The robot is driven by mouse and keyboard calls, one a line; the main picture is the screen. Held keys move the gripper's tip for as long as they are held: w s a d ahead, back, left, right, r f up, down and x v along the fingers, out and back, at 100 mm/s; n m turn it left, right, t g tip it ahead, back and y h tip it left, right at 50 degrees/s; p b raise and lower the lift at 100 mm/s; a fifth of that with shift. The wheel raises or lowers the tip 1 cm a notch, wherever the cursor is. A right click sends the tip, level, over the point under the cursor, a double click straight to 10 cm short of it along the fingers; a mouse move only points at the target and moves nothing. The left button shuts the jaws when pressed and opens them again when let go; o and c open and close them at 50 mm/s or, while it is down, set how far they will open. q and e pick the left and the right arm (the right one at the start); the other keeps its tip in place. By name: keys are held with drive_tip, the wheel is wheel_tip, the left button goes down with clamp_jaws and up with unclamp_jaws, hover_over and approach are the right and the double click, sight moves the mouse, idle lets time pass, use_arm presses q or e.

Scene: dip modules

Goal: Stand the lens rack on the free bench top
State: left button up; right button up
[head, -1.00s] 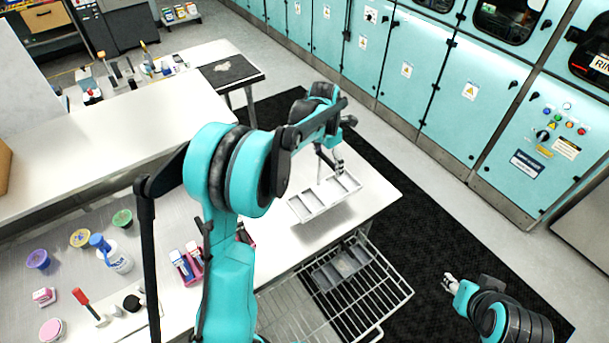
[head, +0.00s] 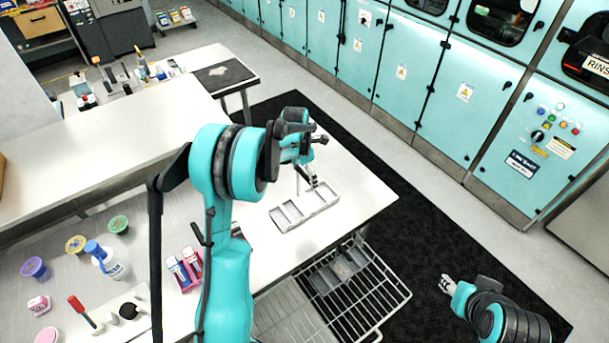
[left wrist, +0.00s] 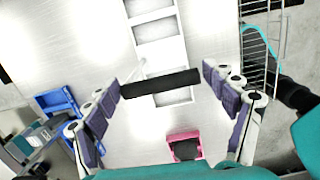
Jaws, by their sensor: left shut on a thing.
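The lens rack (head: 290,214) is a pale grey tray with several compartments and an upright handle. It is at the right part of the white bench top (head: 360,190), level and at or just above the surface; I cannot tell if it touches. My left gripper (head: 306,180) is above it. In the left wrist view the fingers (left wrist: 160,88) are set wide and closed on the rack's dark handle bar (left wrist: 150,86), with the rack's compartments (left wrist: 158,28) beyond. My right gripper (head: 446,284) is over the dark floor mat, empty; its finger opening is too small to judge.
A wire drawer (head: 378,310) with a grey tray (head: 338,272) juts out below the bench's front edge. Blue and pink holders (head: 186,266) stand near my left arm. A white bottle (head: 112,264) and colored tubs are at left. Bench around the rack is clear.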

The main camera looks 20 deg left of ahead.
use_arm(q)
drive_tip(key=shift+f, duration=0.1)
drive_tip(key=o, duration=1.8)
drive_tip(key=shift+c, duration=0.2)
